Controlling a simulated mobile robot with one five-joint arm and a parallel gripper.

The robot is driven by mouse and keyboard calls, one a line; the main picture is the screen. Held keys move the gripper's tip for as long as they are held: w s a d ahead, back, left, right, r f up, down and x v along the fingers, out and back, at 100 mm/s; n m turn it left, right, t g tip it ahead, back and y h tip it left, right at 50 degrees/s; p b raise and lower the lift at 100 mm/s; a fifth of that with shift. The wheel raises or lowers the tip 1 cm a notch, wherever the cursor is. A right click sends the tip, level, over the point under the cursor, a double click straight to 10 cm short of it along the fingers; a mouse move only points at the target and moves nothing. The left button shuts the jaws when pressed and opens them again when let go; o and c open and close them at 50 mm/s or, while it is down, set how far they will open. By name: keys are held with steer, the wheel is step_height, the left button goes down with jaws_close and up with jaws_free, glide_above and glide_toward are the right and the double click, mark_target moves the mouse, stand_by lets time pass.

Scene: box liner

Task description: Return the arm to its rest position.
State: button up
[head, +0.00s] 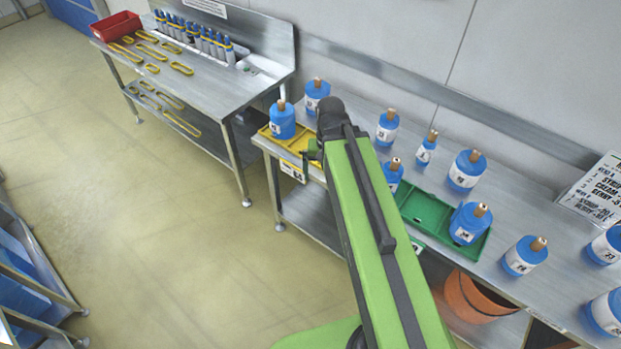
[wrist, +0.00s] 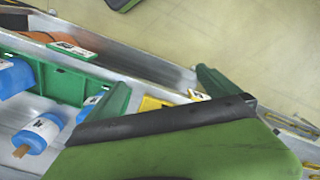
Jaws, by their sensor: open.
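My green arm rises from the bottom middle of the head view and bends at a dark joint above the bench. My gripper (head: 313,152) is mostly hidden behind that joint, over the yellow tray (head: 294,148). In the wrist view, two green fingers of my gripper (wrist: 163,78) stand apart with nothing between them. A green link of my arm fills the lower right of that view.
A steel bench (head: 400,262) bears several blue bottles with brown tops. One blue bottle (head: 282,121) is at the yellow tray, another (head: 469,224) in the green tray (head: 423,212). An orange bucket (head: 470,300) is beneath. The floor (head: 130,230) at left is clear.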

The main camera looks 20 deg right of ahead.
steer(key=a+n, duration=0.3)
steer(key=a, duration=0.3)
steer(key=shift+s+a+n, duration=0.15)
steer(key=shift+n, duration=0.25)
step_height(320, 180, down, 5)
steer(key=b, duration=0.4)
steer(key=shift+r+b, duration=0.15)
steer(key=shift+b, duration=0.2)
